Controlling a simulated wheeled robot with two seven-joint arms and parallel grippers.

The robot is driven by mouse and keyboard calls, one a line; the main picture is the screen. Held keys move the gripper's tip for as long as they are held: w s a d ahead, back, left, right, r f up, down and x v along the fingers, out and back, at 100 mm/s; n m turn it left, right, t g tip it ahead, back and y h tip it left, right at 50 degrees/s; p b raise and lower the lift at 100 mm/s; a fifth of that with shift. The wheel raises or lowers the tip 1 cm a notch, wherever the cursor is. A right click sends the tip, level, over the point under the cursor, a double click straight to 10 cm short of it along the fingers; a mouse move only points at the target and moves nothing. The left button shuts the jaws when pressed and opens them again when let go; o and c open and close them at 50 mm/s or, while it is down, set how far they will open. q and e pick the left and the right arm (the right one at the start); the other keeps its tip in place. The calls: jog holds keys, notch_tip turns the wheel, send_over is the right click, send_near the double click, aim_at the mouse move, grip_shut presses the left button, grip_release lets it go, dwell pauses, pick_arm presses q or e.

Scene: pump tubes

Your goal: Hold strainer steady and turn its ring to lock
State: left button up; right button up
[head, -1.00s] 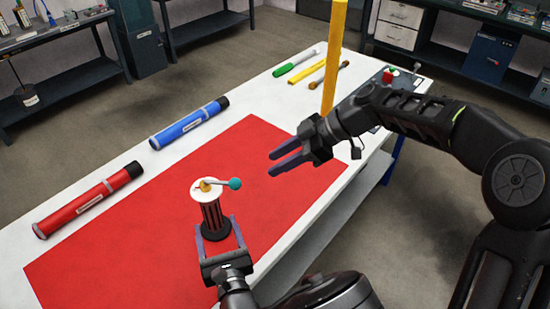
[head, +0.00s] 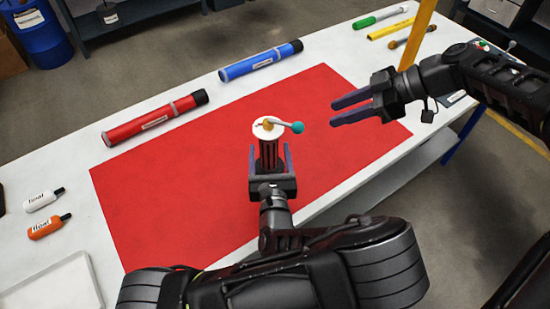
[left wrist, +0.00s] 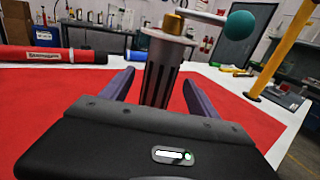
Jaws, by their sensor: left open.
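The strainer (head: 268,153) stands upright on the red mat (head: 180,190), a dark slotted cylinder with a pale round top. A brass piece and a lever with a teal ball (head: 297,127) sit on that top. My left gripper (head: 269,160) is open, with one purple finger on each side of the strainer body. In the left wrist view the strainer (left wrist: 160,75) stands between the fingers, with a visible gap on each side. My right gripper (head: 335,110) is open and empty, above the mat to the right of the strainer. The strainer's base is hidden behind my left gripper.
A red tube (head: 155,118) and a blue tube (head: 260,60) lie behind the mat. Green, yellow and brown tools lie at the far right, near a yellow post (head: 418,40).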

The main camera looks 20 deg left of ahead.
pick_arm(q)
jog(key=shift+x, duration=1.5)
jog(key=shift+c, duration=0.2)
grip_shut()
